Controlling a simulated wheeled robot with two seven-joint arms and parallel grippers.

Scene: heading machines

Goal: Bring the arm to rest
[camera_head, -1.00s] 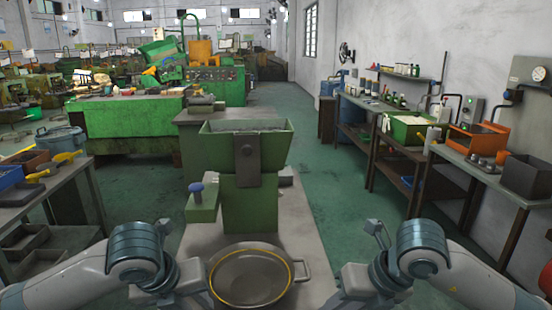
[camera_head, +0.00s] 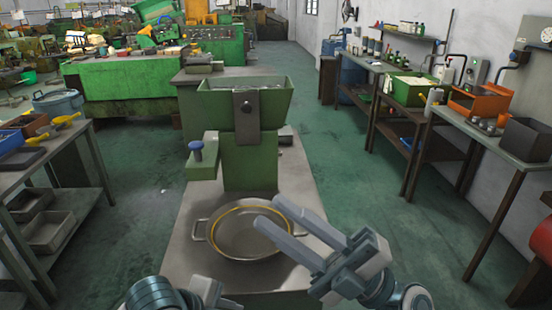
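My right gripper (camera_head: 268,213) reaches in from the lower right, with its two long grey fingers pointing up and left. The fingers are apart with a visible gap and nothing held between them. Their tips overlap the right side of a round metal pan (camera_head: 238,240) in the picture; I cannot tell whether they touch it. My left arm (camera_head: 158,295) shows only at the bottom edge, with part of its wrist or gripper (camera_head: 207,292); its fingers cannot be made out.
The pan sits on a grey machine base (camera_head: 184,262) below a green hopper (camera_head: 245,105). A bench with trays (camera_head: 75,135) stands at left, a workbench with an orange bin (camera_head: 478,104) at right.

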